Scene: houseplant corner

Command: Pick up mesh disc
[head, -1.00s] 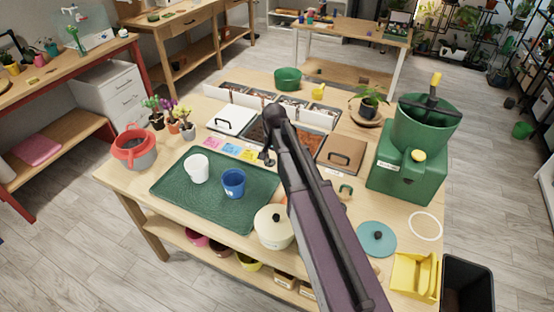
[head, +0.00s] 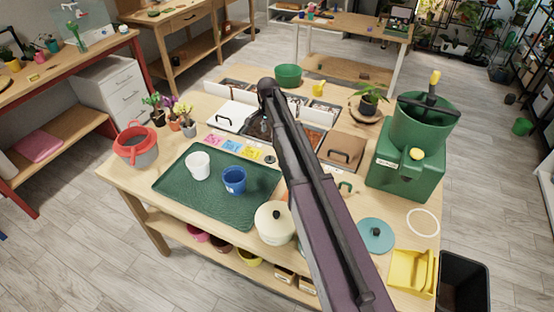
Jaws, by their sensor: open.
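A small dark round piece (head: 270,159), probably the mesh disc, lies on the table beside the tray's far right corner, by the coloured cards. It is too small to make out any mesh. My gripper (head: 262,131) hangs below the far end of my arm, beyond this piece and over the bin area. It is open, small and dark against the bins, and partly hidden by my arm. I see nothing held in it.
A green tray (head: 207,206) holds a white cup (head: 199,166) and a blue cup (head: 234,180). A cream lidded pot (head: 272,224) stands beside my arm. A green machine (head: 407,170) stands at the right. Lidded bins (head: 343,151) line the back.

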